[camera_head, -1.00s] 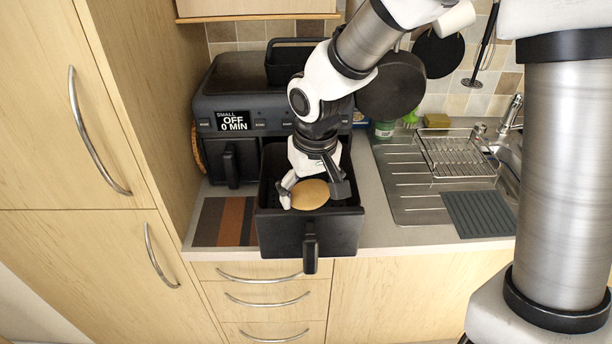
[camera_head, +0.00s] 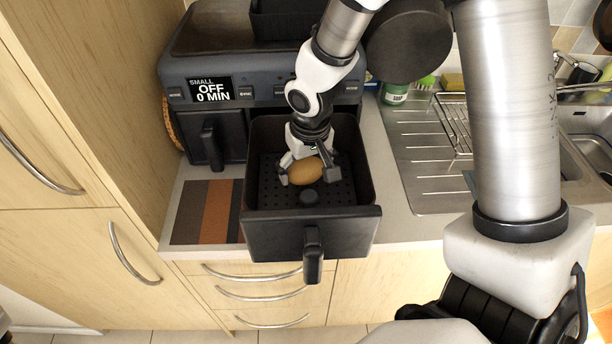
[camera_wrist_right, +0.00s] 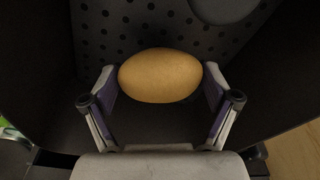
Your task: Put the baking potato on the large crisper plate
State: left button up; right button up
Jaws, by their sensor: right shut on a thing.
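The baking potato (camera_head: 304,171) is a smooth tan oval. My right gripper (camera_head: 308,176) is shut on it, inside the open black drawer (camera_head: 312,237) of the air fryer. The right wrist view shows the potato (camera_wrist_right: 160,75) lengthwise between the two finger pads (camera_wrist_right: 160,90). Below it is the large crisper plate (camera_head: 339,193), black and perforated with a round knob in front; it also shows in the right wrist view (camera_wrist_right: 125,30). Whether the potato touches the plate is hard to tell. My left gripper is not in view.
The air fryer (camera_head: 263,88) stands behind the drawer, its display reading "SMALL OFF 0 MIN". Its small drawer (camera_head: 208,145) is closed at left. A striped mat (camera_head: 208,212) lies left of the open drawer. The sink drainer (camera_head: 415,150) is at right. The drawer walls surround the gripper closely.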

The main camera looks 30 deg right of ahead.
aim_at(306, 178)
jog(key=f, duration=0.3)
jog(key=shift+w+d+f+b, duration=0.15)
jog(key=shift+w+f+b, duration=0.1)
jog(key=shift+b, duration=0.1)
jog(key=shift+s+r, duration=0.2)
jog(key=shift+r, duration=0.05)
jog(key=shift+f, duration=0.2)
jog(key=o, duration=1.1)
jog(key=shift+o, duration=0.2)
jog(key=shift+w, duration=0.1)
jog(key=shift+r, duration=0.3)
jog(key=r, duration=0.3)
jog(key=s+r+p, duration=0.1)
jog(key=r, duration=0.7)
jog(key=shift+s+a+r, duration=0.2)
jog(key=shift+s+a, duration=0.05)
jog(key=shift+s, duration=0.1)
jog(key=shift+w+r, duration=0.1)
